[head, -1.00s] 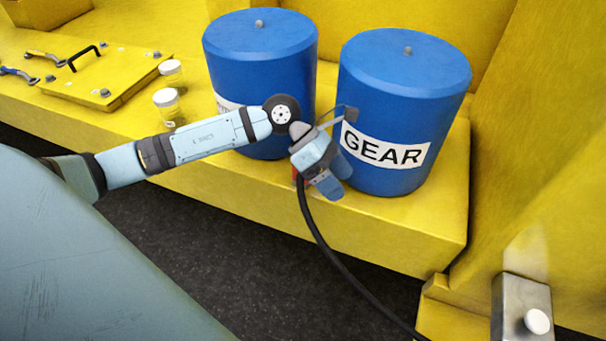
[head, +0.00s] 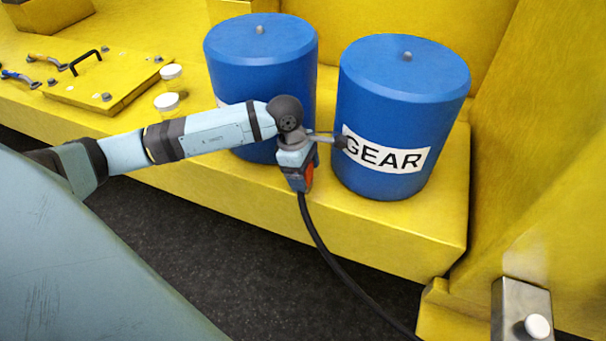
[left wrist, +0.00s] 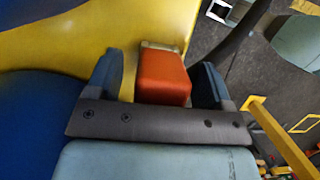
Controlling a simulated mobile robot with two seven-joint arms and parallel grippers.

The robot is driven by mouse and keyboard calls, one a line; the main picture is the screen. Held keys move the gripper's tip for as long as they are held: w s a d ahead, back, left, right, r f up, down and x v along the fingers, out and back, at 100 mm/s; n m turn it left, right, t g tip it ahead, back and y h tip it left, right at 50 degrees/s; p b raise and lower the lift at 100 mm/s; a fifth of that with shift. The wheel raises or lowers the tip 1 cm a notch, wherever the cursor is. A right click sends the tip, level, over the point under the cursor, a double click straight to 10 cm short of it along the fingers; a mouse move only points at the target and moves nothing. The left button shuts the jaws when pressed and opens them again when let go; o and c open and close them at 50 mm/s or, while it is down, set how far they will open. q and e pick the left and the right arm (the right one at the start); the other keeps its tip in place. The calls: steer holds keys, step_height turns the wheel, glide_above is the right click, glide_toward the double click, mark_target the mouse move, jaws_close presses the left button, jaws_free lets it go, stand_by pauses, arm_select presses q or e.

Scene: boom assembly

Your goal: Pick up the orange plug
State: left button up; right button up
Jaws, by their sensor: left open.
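The orange plug (left wrist: 165,78) shows in the left wrist view as an orange block with a pale end, between the two blue fingers of my left gripper (left wrist: 157,80). The fingers are open, with a gap on each side of the plug. In the head view a sliver of the orange plug (head: 309,176) shows beside my left gripper (head: 300,182), in front of the two blue drums. A black cable (head: 325,250) hangs down from there to the lower right. The gripper hides most of the plug. My right gripper is not in view.
A blue drum labelled GEAR (head: 400,115) stands close to the right of the gripper, and another blue drum (head: 260,70) stands behind the arm. Both are on a yellow ledge (head: 390,238). White-lidded jars (head: 168,102) and a yellow hatch plate (head: 105,82) lie to the left.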

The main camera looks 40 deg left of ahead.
arm_select(q)
steer(key=c, duration=1.2)
steer(key=shift+c, duration=0.4)
steer(key=shift+r, duration=0.15)
